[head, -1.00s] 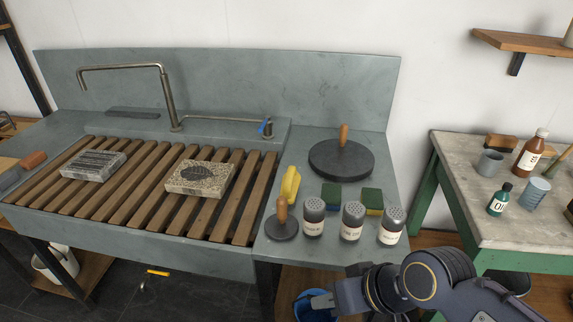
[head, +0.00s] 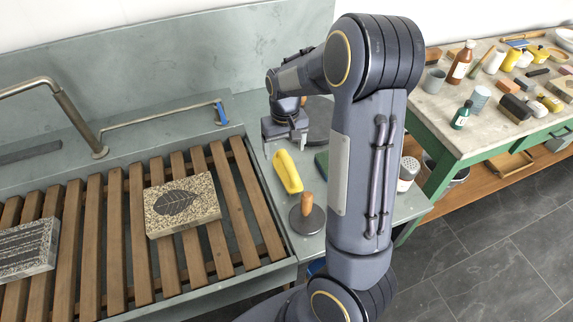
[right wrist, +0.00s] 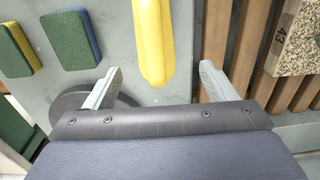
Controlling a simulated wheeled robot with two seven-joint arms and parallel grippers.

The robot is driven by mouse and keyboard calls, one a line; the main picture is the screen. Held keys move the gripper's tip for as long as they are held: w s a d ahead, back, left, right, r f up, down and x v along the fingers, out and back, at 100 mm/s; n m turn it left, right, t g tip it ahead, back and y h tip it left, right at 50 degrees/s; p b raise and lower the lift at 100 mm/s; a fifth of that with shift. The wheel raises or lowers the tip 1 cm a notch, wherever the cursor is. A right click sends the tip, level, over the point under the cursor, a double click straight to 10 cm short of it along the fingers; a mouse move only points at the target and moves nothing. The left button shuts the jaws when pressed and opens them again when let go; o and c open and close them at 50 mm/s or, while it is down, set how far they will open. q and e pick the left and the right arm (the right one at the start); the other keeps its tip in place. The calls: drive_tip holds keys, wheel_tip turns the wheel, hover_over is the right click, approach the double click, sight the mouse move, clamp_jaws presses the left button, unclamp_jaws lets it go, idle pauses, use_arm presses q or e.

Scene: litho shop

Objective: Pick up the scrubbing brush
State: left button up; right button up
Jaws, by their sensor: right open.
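The long yellow piece (head: 287,171), which I take for the scrubbing brush, lies on the grey counter just right of the slatted rack. No bristles can be made out. In the right wrist view the yellow brush (right wrist: 152,40) comes in from the top edge, and its rounded end lies between my finger lines. My right gripper (head: 285,143) is open and empty, above the counter at the brush's far end. In the right wrist view the gripper (right wrist: 160,75) shows both fingers apart, one on each side of the brush, not touching it. My left gripper is out of view.
A small dark disc with a wooden knob (head: 307,215) stands near the brush. A large dark disc (right wrist: 70,100) is under one finger. The slatted rack (head: 140,250) holds stone slabs. My arm hides part of the counter.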

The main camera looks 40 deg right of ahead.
sight(287, 160)
drive_tip(key=shift+d+f, duration=0.2)
drive_tip(key=shift+f, duration=0.2)
drive_tip(key=f, duration=0.4)
drive_tip(key=f+p, duration=0.1)
drive_tip(key=f, duration=0.1)
drive_tip(key=shift+s+f, duration=0.2)
drive_tip(key=shift+s, duration=0.2)
drive_tip(key=shift+w+f, duration=0.1)
drive_tip(key=shift+f, duration=0.35)
drive_tip(key=c, duration=1.1)
wheel_tip(287, 160, up, 10)
drive_tip(key=shift+r+b, duration=0.1)
drive_tip(key=shift+b, duration=0.2)
drive_tip(key=shift+c, duration=0.2)
